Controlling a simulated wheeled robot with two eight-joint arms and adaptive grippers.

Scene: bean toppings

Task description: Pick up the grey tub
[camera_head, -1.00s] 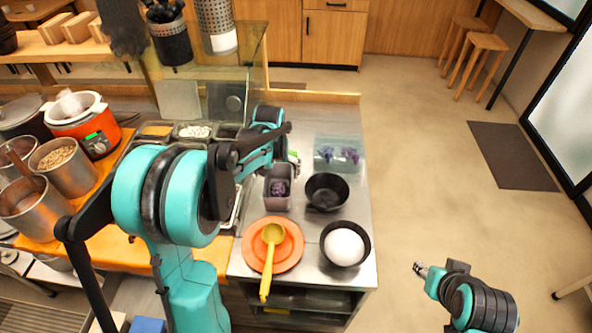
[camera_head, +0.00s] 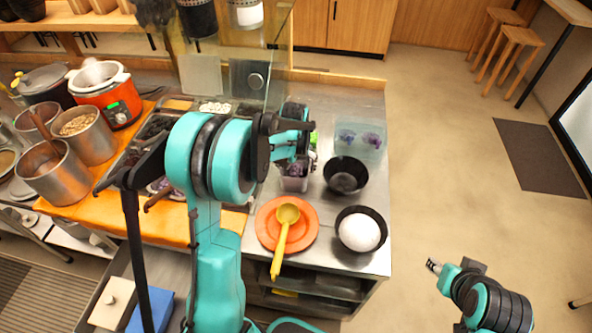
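The grey tub (camera_head: 293,185) with purple contents stands on the steel counter, left of a black bowl. My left gripper (camera_head: 300,166) is over the tub's far end and hides much of its upper part. Its fingers are mostly covered by the arm, so I cannot tell whether they are open or touch the tub. My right gripper (camera_head: 433,265) is low at the right over the floor, away from the counter, and too small to read.
A clear container (camera_head: 360,142) is behind. A glass guard (camera_head: 230,60) rises at the back left.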

